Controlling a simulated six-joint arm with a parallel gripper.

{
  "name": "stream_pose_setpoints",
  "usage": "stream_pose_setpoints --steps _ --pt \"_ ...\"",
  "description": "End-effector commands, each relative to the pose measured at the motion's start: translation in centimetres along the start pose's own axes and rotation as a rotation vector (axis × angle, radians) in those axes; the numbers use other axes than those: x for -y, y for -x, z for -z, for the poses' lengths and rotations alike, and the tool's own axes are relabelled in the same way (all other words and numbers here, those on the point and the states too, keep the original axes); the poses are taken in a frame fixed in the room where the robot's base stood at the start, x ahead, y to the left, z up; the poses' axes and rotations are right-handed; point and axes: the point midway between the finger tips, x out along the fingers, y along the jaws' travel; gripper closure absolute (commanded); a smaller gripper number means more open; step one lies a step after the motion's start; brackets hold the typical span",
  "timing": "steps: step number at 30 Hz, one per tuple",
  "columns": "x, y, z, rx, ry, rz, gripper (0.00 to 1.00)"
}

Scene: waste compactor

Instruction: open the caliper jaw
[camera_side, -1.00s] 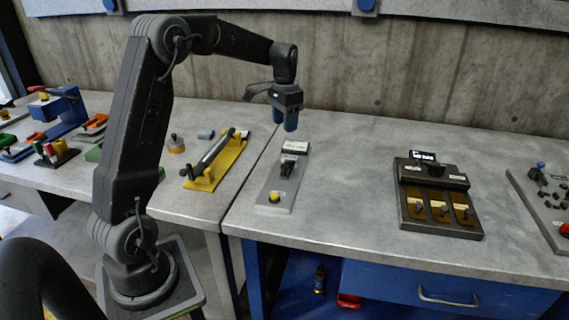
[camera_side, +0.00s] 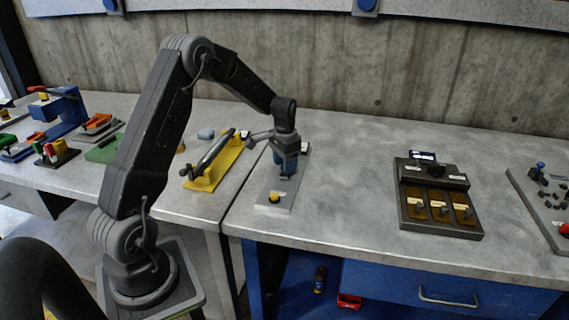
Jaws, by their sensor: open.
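A flat grey plate (camera_side: 268,207) lies near the left end of the right-hand table, with a yellow button (camera_side: 275,197) at its near end. A dark slider piece and a white label on its far half are now mostly hidden behind my gripper; I cannot make out a caliper jaw there. My gripper (camera_side: 285,172) points down with its blue fingers low over the middle of this plate. It is open, and I cannot tell whether it touches anything.
A yellow stand (camera_side: 205,184) with a long grey cylinder is to the left. A dark box with several orange slots (camera_side: 438,222) sits to the right. A grey board with knobs (camera_side: 552,205) is at the far right. Table between plate and dark box is clear.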

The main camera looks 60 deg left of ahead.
Motion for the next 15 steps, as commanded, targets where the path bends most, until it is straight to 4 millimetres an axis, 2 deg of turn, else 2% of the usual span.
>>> stream_pose_setpoints --steps 9,15 --pt "-0.01 -0.27 -0.01 0.0 0.0 0.0 0.5" --pt "-0.01 -0.25 -0.01 0.0 0.0 0.0 0.69"
